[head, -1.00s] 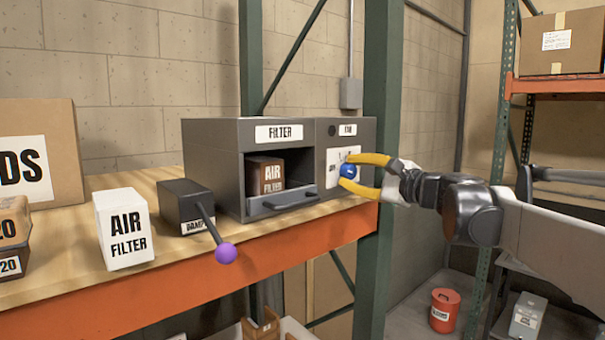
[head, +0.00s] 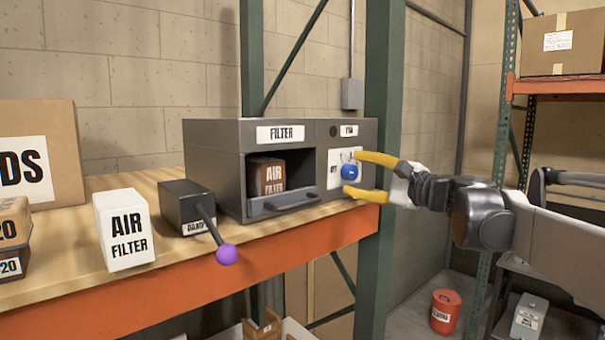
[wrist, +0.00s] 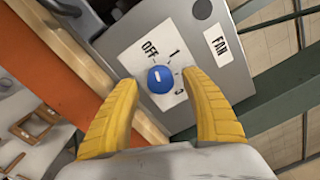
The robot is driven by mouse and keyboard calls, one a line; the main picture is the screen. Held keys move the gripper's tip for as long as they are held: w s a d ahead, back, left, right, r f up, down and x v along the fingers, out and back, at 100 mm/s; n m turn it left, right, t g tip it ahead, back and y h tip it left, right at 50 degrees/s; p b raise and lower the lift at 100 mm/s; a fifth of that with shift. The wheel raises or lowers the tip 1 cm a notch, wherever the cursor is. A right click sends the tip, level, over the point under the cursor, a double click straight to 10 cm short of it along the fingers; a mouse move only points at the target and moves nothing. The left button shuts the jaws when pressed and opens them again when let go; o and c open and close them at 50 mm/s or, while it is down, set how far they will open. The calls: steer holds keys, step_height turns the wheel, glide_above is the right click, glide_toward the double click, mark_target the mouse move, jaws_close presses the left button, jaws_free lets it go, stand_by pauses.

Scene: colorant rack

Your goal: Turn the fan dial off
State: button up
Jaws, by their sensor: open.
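The blue fan dial (head: 350,171) sits on a white label plate (head: 334,182) on the right part of the grey unit's front, below the FAN label (head: 349,130). In the wrist view the dial (wrist: 160,79) has a short white mark, and the plate (wrist: 128,62) reads OFF with other marks around it. I cannot tell for certain which mark the dial points at. In the wrist view the gripper (wrist: 162,100) has a finger on each side, apart from the dial.
The grey unit (head: 217,165) stands on a wooden shelf (head: 170,262) with an open filter drawer (head: 284,203) left of the dial. A purple-knobbed damper lever (head: 226,254) and a white air filter box (head: 124,230) stand further left. A green post (head: 378,260) rises beside the unit.

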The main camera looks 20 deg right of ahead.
steer(key=v, duration=1)
steer(key=shift+s, duration=0.35)
steer(key=s+a+f+n+g+b, duration=0.1)
steer(key=a+f+n+g+b, duration=0.15)
steer(key=a+f+b, duration=0.65)
steer(key=s+a+f+n+g+b, duration=0.2)
steer(key=a+f+n+b, duration=0.1)
steer(key=f, duration=1.2)
steer(key=s+a+f+n+g+b, duration=0.1)
steer(key=a+f+n+g+b, duration=0.15)
steer(key=a+f+b, duration=0.65)
steer(key=s+f+n+g+h+b, duration=0.1)
steer(key=s+f+n+h+b, duration=0.1)
steer(key=f, duration=1.1)
steer(key=s+f+n+g+h+b, duration=0.1)
steer(key=s+f+n+h+b, duration=0.1)
steer(key=s+f+n+b, duration=0.3)
steer(key=s+f+n+g+h+b, duration=0.1)
steer(key=s+f+b, duration=0.4)
steer(key=f, duration=1.6)
steer(key=a+n+h+b, duration=0.1)
steer(key=n+b, duration=0.1)
steer(key=b, duration=0.3)
steer(key=shift+f+n, duration=0.2)
steer(key=shift+n, duration=0.2)
steer(key=shift+d, duration=0.1)
